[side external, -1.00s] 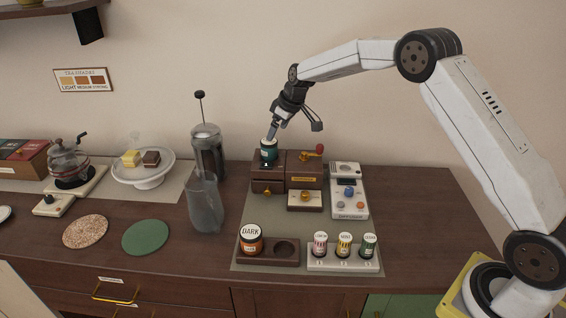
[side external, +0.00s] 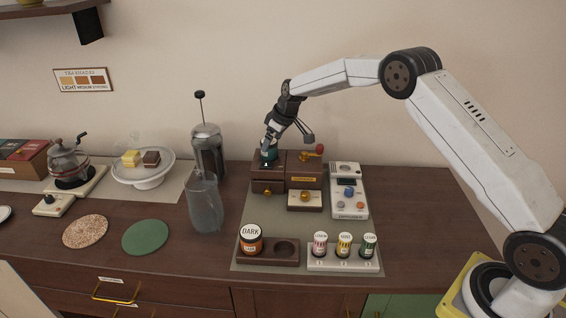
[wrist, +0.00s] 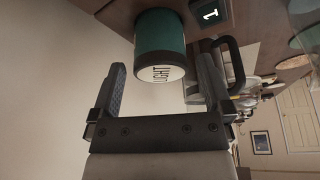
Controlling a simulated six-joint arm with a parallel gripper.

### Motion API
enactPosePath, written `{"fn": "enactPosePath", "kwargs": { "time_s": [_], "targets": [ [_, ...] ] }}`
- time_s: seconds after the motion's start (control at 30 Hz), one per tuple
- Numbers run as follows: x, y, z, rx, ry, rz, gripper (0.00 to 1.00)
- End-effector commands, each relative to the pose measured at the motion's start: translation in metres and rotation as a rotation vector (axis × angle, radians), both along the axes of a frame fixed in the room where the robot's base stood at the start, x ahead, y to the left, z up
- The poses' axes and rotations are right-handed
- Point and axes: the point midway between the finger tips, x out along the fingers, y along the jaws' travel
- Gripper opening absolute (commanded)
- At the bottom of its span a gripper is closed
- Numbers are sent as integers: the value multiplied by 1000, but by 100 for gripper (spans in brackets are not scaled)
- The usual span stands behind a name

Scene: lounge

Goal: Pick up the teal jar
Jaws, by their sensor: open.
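The teal jar (wrist: 160,38) has a white lid labelled LIGHT in the wrist view. In the side view the teal jar (side external: 269,160) stands on top of the left dark wooden box (side external: 267,186), its upper part covered by my gripper. My gripper (side external: 268,146) comes down on the jar from above at a tilt. In the wrist view my gripper (wrist: 165,75) is open, with one finger on each side of the jar's lid end. I cannot tell whether either finger touches the jar.
A second wooden box (side external: 305,163) with a red-knobbed crank stands to the right, then a white device (side external: 346,206). A glass carafe (side external: 205,205) and a French press (side external: 207,155) stand to the left. A DARK jar (side external: 251,240) sits in a wooden holder in front.

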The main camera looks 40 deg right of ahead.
Motion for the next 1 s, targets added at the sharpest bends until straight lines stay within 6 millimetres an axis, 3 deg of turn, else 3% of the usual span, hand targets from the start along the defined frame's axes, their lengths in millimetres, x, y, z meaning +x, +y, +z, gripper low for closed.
{"fn": "enactPosePath", "kwargs": {
  "time_s": [0.3, 0.87, 0.9, 1.0],
  "targets": [
    [11, 3, -25, -1, -2, -1, 100],
    [12, 4, -28, -1, -3, -1, 100],
    [12, 4, -27, -1, -3, -1, 97],
    [12, 4, -27, -1, -3, -1, 65]
  ]
}}
